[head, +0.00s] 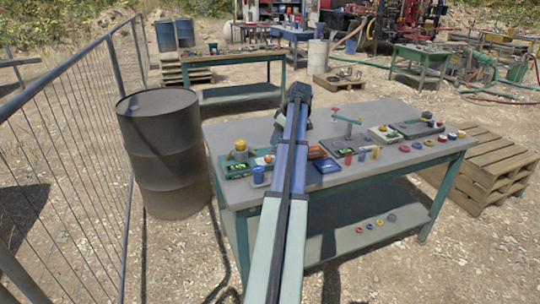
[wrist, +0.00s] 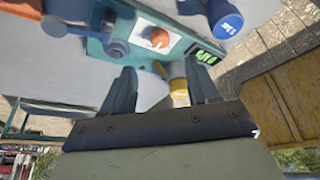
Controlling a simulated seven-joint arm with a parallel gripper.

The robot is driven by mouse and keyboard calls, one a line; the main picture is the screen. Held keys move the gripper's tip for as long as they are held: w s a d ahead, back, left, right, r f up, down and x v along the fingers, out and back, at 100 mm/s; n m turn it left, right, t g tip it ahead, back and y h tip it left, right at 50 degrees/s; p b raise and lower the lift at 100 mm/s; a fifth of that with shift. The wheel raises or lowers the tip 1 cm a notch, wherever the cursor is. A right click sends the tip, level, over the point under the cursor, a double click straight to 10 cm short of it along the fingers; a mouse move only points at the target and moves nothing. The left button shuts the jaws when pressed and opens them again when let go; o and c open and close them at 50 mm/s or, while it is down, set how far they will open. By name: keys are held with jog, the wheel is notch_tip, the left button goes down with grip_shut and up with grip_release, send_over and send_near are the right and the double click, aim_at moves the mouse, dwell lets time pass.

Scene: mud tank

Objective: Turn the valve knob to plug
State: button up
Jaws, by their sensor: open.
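A teal valve panel (head: 236,170) lies at the left end of the workbench in the head view. It also shows at the top of the wrist view (wrist: 88,36). It carries an orange knob on a white dial (wrist: 155,38), a grey lever with a round end (wrist: 115,48), a lit green display (wrist: 206,57) and a yellow cylindrical part (wrist: 179,88). I cannot tell for sure which is the valve knob. My gripper (wrist: 160,84) is open, its two fingers apart. The yellow part appears between them near the right finger; contact cannot be told. In the head view my arm mostly hides the gripper.
A dark barrel (head: 160,150) stands left.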

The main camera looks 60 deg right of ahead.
aim_at(269, 157)
jog(key=x, duration=1)
jog(key=shift+f, duration=0.2)
jog(key=c, duration=1)
